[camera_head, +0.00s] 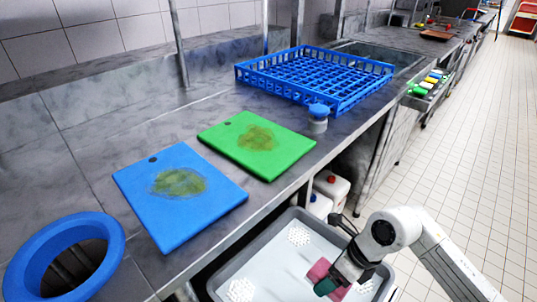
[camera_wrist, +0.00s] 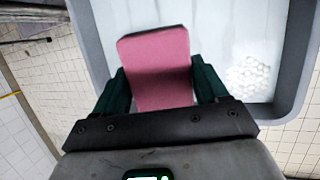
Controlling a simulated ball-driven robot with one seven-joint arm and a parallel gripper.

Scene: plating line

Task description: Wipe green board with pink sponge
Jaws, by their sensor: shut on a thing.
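The green board (camera_head: 290,146) lies flat on the steel counter, with a brownish smear (camera_head: 257,138) on its middle. The pink sponge (camera_head: 319,269) is in my gripper (camera_head: 331,279), low at the bottom of the head view, over a grey tub. In the wrist view the pink sponge (camera_wrist: 158,62) sits between the two dark green fingers of my gripper (camera_wrist: 160,90), which is shut on it. The sponge is apart from the green board, below the counter's level. I cannot tell whether it touches the tub's floor.
A blue board (camera_head: 215,204) with a green smear lies left of the green board. A blue rack (camera_head: 370,88) and a blue-capped container (camera_head: 319,120) stand behind it. A blue ring (camera_head: 25,262) is at the counter's left. The grey tub (camera_head: 214,285) sits below the counter edge.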

